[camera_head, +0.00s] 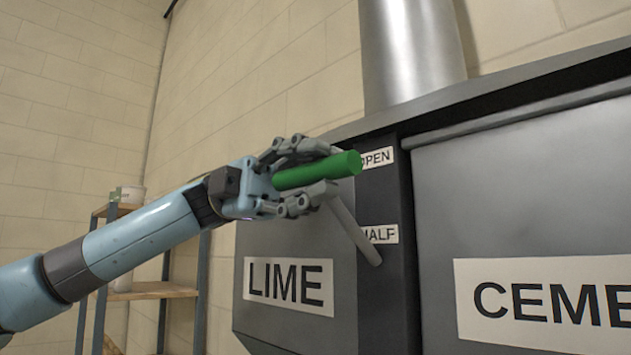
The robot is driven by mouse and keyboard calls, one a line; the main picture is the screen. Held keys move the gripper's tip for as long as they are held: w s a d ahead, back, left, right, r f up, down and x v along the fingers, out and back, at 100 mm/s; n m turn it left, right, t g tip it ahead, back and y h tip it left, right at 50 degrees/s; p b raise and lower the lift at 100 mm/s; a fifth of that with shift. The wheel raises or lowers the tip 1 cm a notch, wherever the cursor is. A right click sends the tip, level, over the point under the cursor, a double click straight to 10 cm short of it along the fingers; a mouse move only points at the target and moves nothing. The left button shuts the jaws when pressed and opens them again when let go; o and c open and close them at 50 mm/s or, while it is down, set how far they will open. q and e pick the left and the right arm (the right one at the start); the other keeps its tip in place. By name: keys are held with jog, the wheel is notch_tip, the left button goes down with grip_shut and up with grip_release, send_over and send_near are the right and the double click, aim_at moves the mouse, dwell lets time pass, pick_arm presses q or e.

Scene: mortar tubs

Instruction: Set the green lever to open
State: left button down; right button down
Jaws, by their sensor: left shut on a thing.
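The green lever handle (318,171) is a green cylinder on a grey rod (352,232). The rod slopes from the handle down to the right and meets the dark strip near the "HALF" label (380,234). My left gripper (312,174) is shut around the green handle, with fingers above and below it. The handle's right end is in front of the "OPEN" label (377,158) and covers part of it. My right gripper is not in view.
A grey bin marked "LIME" (289,286) stands left of the dark strip, and one marked "CEMENT" in part (550,302) stands right. A metal pipe (410,50) rises behind. A shelf (150,290) with a tub (128,196) stands at left.

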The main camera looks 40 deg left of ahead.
pick_arm(q)
jog(key=shift+r, duration=0.3)
jog(key=c, duration=1.2)
grip_release()
jog(key=shift+o, duration=0.2)
jog(key=shift+f, duration=0.1)
jog(key=shift+w+a+f, duration=0.1)
jog(key=shift+a, duration=0.45)
jog(key=a, duration=1.1)
jog(key=shift+w, duration=0.4)
